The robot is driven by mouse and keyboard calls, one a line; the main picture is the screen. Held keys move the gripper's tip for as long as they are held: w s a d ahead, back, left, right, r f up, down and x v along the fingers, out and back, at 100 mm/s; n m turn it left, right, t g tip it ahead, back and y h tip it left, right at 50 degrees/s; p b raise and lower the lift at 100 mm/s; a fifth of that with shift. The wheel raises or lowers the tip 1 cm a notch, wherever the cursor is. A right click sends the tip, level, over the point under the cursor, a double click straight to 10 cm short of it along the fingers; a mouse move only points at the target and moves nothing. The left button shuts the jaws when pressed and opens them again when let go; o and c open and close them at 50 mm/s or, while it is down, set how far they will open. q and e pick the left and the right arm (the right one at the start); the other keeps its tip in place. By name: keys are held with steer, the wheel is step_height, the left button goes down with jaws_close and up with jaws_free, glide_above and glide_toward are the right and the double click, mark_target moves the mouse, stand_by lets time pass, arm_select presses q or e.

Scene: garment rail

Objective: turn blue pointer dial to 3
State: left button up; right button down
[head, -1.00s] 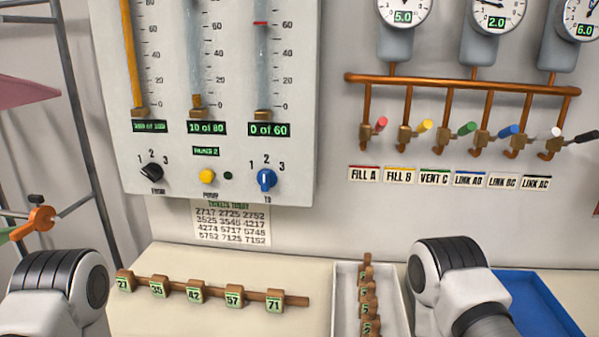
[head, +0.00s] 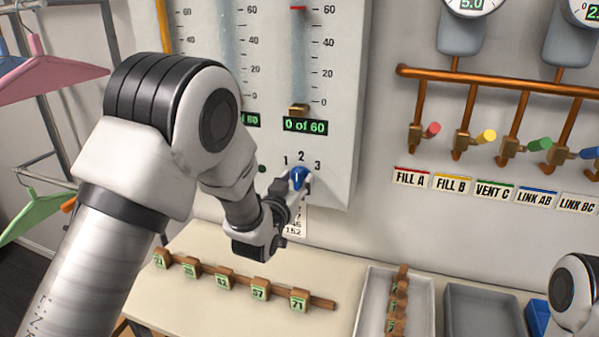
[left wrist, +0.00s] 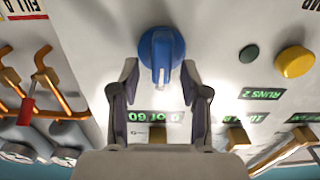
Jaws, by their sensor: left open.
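The blue pointer dial (head: 297,176) sits on the grey panel under the "0 of 60" display, with 1, 2 and 3 printed around it. It also shows in the upside-down left wrist view (left wrist: 160,55), where its white pointer mark faces the display, roughly toward 2. My left gripper (head: 294,187) is at the dial. Its open fingers in the left wrist view (left wrist: 159,70) stand on either side of the dial's pointer end, with gaps visible. My right gripper is out of view; only part of that arm shows at the lower right.
A yellow button (left wrist: 295,61) is beside the dial on the panel. Coloured valve levers on copper pipes (head: 485,72) are to the right. Below are a numbered wooden rail (head: 325,303), a white tray (head: 428,290) and a grey tray (head: 485,312).

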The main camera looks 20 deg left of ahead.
arm_select(q)
steer(key=shift+w+d, duration=0.1)
steer(key=shift+w, duration=0.45)
steer(key=shift+r, duration=0.1)
steer(key=shift+s+a, duration=0.15)
steer(key=shift+a, duration=0.05)
jaws_close()
